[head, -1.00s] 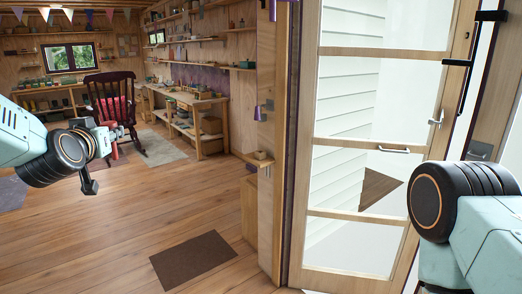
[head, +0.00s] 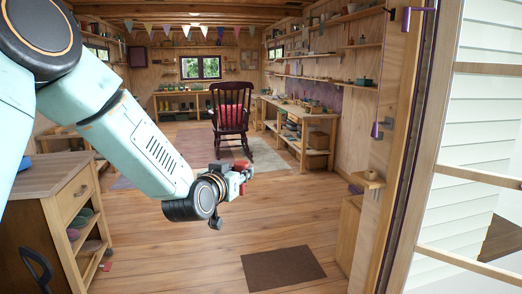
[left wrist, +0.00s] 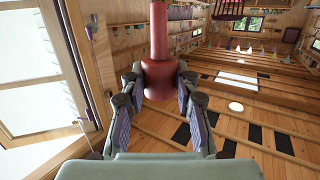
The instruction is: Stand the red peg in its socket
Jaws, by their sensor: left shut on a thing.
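The red peg (left wrist: 159,72) is in my left gripper. In the left wrist view it has a thick, flared base between the fingers and a thinner shaft running to the top edge. My left gripper (left wrist: 159,95) is shut on that thick part. In the head view the gripper (head: 243,176) is held out over the open floor, and only a small part of the red peg (head: 235,186) shows there. I cannot make out the socket for certain in either view. My right gripper is out of view.
A wooden cabinet (head: 55,188) stands at the left. A rocking chair (head: 230,118) and a workbench (head: 300,112) stand farther back. A small wall shelf (head: 367,180) is by the door frame at the right.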

